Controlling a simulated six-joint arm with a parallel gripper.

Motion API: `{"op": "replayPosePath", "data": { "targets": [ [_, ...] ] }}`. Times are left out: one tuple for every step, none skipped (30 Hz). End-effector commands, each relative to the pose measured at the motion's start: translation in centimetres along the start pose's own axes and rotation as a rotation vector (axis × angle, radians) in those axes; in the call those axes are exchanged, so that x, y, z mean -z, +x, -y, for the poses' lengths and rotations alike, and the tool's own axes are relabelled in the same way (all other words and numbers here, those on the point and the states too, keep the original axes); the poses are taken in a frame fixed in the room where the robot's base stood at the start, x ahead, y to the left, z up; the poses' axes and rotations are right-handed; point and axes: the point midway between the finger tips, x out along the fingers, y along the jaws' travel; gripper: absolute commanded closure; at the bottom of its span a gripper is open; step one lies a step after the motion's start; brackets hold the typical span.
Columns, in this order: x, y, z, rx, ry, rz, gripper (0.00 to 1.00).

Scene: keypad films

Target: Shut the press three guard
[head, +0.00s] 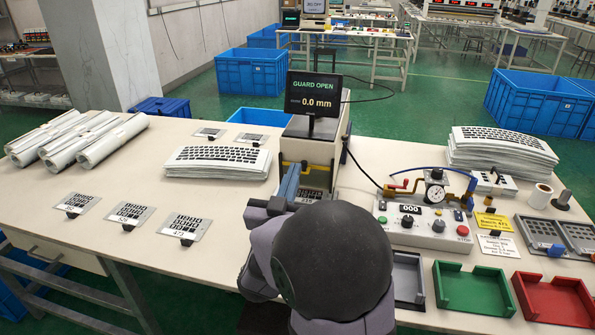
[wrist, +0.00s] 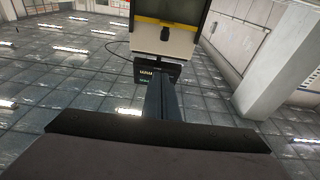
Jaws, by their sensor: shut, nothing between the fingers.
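The press (head: 330,150) is a beige box at the back middle of the bench. Its black display (head: 313,94) reads "GUARD OPEN" and 0.0 mm.
A control box (head: 425,225) with knobs and a gauge stands right of the press. Grey, green (head: 474,288) and red trays lie at the front right. Keypad film stacks (head: 217,162) and rolls (head: 80,137) lie left.

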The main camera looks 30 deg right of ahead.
Motion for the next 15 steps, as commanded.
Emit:
{"op": "replayPosePath", "data": {
  "targets": [
    [0.1, 0.4, -0.1, -0.002, 0.000, 0.000, 1.00],
    [0.1, 0.7, -0.1, -0.003, 0.000, 0.000, 1.00],
    [0.1, 1.1, -0.1, -0.003, 0.000, 0.000, 1.00],
    [0.1, 1.4, -0.1, -0.003, 0.000, 0.001, 1.00],
    [0.1, 1.8, -0.1, -0.003, 0.000, 0.001, 1.00],
    [0.1, 2.4, -0.1, -0.003, 0.000, 0.001, 1.00],
    [0.1, 2.9, -0.1, -0.003, 0.000, 0.001, 1.00],
    [0.1, 3.4, -0.1, -0.003, 0.000, 0.001, 1.00],
    [0.1, 4.1, -0.1, -0.003, 0.000, 0.002, 1.00],
    [0.1, 4.7, -0.1, -0.003, -0.001, 0.002, 1.00],
    [0.1, 5.2, -0.1, -0.003, -0.001, 0.002, 1.00],
    [0.1, 6.0, -0.1, -0.003, 0.000, 0.001, 1.00],
    [0.1, 6.5, -0.1, -0.003, -0.001, 0.002, 1.00],
    [0.1, 7.1, -0.1, -0.002, -0.001, 0.002, 1.00],
    [0.1, 7.8, -0.1, -0.003, -0.001, 0.001, 1.00]
  ]
}}
